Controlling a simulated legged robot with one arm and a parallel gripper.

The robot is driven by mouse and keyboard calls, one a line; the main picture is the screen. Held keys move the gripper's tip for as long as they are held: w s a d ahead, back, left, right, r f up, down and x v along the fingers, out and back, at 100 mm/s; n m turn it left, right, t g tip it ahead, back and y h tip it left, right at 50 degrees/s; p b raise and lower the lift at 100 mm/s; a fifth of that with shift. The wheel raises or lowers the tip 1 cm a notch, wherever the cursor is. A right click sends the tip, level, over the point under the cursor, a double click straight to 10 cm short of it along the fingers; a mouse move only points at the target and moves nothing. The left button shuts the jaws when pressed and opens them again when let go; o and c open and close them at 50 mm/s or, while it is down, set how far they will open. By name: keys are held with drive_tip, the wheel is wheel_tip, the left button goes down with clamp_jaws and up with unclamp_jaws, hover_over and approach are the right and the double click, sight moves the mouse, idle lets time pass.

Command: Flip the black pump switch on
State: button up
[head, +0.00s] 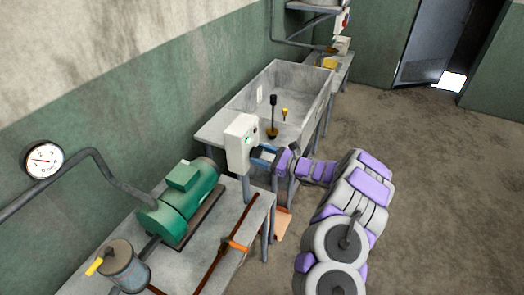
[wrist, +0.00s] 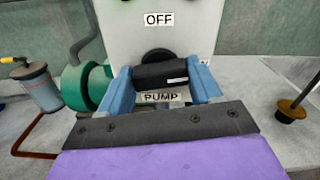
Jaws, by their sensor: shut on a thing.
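The white control box (head: 240,140) stands at the far end of the pump table in the head view. In the wrist view its panel (wrist: 125,35) carries an OFF label above and a PUMP label below. The black pump switch (wrist: 160,74) sits between these labels, its bar lying roughly level, with a white mark toward its right end. A label at the right is mostly hidden; an "N" shows. My gripper (wrist: 161,82) has its blue fingers at both ends of the bar and is shut on it. In the head view my gripper (head: 264,155) meets the box's front; the switch is hidden there.
A green motor pump (head: 185,200) and a glass-bodied filter (head: 125,270) stand on the table by the left wall. A grey sink (head: 312,95) with a plunger-like tool (head: 273,115) lies beyond the box. Open floor (head: 440,190) is to the right.

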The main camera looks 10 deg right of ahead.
drive_tip(key=shift+w+r+m+p, duration=0.15)
drive_tip(key=shift+m+p, duration=0.25)
drive_tip(key=shift+m, duration=0.4)
drive_tip(key=shift+d+r, duration=0.1)
drive_tip(key=o, duration=1.1)
drive_tip(key=shift+c, duration=0.2)
drive_tip(key=shift+f, duration=0.2)
drive_tip(key=p+v, duration=0.1)
drive_tip(key=v, duration=1.6)
drive_tip(key=shift+p, duration=0.4)
drive_tip(key=shift+d, duration=0.1)
